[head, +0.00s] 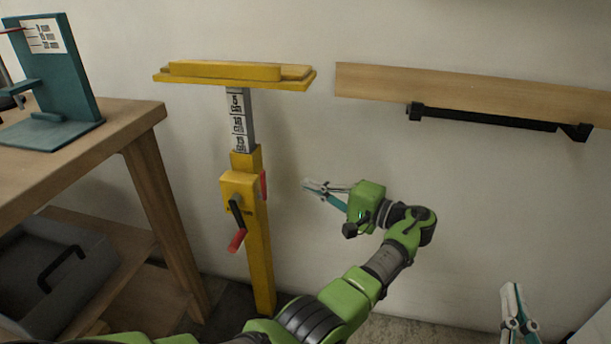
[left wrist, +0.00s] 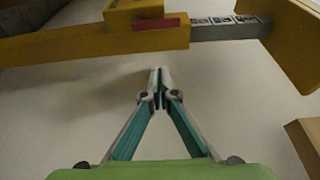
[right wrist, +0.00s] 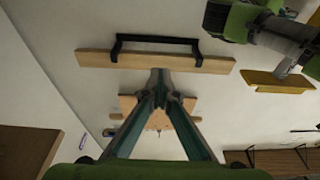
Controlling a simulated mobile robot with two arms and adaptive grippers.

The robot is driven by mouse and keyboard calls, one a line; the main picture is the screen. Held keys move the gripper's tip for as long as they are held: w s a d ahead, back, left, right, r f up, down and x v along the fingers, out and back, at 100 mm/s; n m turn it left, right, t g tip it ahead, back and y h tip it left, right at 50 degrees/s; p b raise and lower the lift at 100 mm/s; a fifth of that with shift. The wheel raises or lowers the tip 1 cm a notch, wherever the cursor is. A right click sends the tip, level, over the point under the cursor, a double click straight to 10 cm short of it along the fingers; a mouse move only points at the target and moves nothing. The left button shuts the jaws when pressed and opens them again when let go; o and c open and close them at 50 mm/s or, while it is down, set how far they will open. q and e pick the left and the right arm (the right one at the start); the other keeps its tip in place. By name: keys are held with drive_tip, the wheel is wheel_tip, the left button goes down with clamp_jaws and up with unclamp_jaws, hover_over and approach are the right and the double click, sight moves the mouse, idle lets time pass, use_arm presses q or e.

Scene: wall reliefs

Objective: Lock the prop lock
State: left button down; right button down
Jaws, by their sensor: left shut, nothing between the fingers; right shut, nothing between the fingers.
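The prop is a yellow post (head: 260,260) with a grey marked inner column (head: 240,120) and a wide yellow top plate (head: 235,73). A red lever (head: 263,185), apparently the prop lock, lies along the right side of its yellow housing. It also shows in the left wrist view as a red bar (left wrist: 160,23). A crank with a red handle (head: 237,240) hangs at the housing's front. My left gripper (head: 308,185) is shut and empty, right of the lever with a gap between. My right gripper (head: 512,292) is shut and empty at lower right, away from the prop.
A wooden bench (head: 130,118) with a teal stand (head: 60,90) on top and a grey toolbox (head: 60,275) below stands at left. A wooden board (head: 370,82) with a black bar (head: 490,119) is on the wall at right. The wall below it is clear.

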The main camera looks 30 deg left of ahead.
sight(262, 185)
use_arm(q)
drive_tip(key=shift+w+d+r, duration=0.15)
drive_tip(key=shift+d+r, duration=0.15)
drive_tip(key=shift+r, duration=0.45)
use_arm(e)
drive_tip(key=shift+s+d+r, duration=0.1)
drive_tip(key=shift+r, duration=0.45)
